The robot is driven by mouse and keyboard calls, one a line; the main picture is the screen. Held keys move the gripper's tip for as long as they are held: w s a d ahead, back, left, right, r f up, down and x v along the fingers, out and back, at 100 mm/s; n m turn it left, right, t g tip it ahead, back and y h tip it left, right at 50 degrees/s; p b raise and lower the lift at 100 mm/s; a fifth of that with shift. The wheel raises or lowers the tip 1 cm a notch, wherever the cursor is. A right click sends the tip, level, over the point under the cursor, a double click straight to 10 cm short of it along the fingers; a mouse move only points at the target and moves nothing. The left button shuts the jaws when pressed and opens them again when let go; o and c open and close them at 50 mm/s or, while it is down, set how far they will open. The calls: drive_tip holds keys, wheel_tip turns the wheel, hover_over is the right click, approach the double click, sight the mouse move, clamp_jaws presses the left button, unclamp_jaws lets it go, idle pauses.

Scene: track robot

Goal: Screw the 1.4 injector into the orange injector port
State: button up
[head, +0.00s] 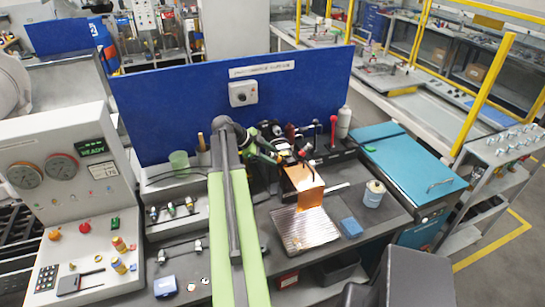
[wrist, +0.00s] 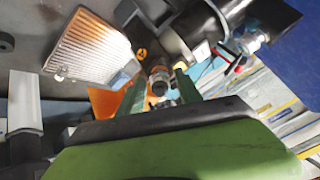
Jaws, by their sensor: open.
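My gripper (wrist: 160,90) is open, with its two green fingers on either side of a small round fitting (wrist: 159,76) with a dark end and a metal collar. I cannot tell whether the fingers touch it, or whether it is an injector seated in a port. In the head view my gripper (head: 285,158) is over the dark equipment behind an orange plate (head: 311,197). The orange port itself is not clearly seen there. Several small injector-like parts (head: 172,211) stand in a grey rack left of my arm; their labels are too small to read.
A ribbed metal tray (head: 307,229) lies before the orange plate; it also shows in the wrist view (wrist: 90,46). A blue panel (head: 170,100) closes off the back. A control console (head: 62,180) stands left.

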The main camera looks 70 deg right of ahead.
drive_tip(key=n, duration=1.2)
drive_tip(key=shift+n, duration=0.5)
drive_tip(key=n, duration=0.5)
drive_tip(key=shift+n, duration=0.4)
drive_tip(key=n, duration=0.5)
drive_tip(key=shift+c, duration=0.3)
